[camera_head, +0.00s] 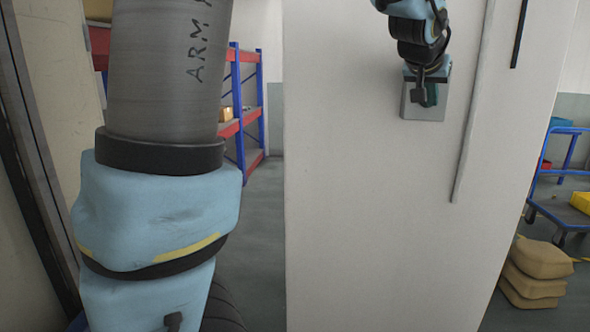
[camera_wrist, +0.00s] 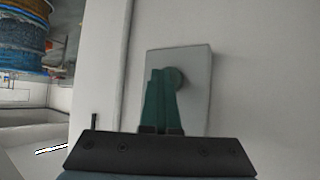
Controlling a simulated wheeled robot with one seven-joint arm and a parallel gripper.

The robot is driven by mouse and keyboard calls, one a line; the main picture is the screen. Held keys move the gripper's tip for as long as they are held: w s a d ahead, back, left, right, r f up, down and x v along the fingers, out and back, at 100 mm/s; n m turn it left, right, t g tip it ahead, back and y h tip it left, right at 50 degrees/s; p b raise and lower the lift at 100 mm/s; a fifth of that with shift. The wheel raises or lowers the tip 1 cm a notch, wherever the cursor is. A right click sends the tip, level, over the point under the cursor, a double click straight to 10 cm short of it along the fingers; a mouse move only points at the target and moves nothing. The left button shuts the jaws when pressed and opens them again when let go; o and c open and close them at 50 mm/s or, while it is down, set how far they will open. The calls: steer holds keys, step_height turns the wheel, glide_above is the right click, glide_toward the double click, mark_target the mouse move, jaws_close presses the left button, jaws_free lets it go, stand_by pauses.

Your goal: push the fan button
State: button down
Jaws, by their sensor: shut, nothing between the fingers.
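A grey rectangular switch box (camera_head: 412,111) is mounted on the white wall panel, at the upper right of the head view. My gripper (camera_wrist: 160,73) is shut and empty. Its teal fingers overlap the button's left part, with the tips just left of it. I cannot tell whether they touch it. In the head view my gripper (camera_head: 432,94) is in front of the box and hides the button.
The white wall panel (camera_head: 370,210) is broad and mostly bare. A thin vertical conduit (camera_head: 472,110) runs right of the box. A red and blue shelf (camera_head: 240,110) stands behind at left. Stacked sacks (camera_head: 532,275) and a blue cart (camera_head: 560,205) are at right.

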steer(key=shift+s+a, duration=0.1)
stand_by(0.3)
steer(key=s+b, duration=0.6)
steer(key=b, duration=0.1)
steer(key=shift+a, duration=0.35)
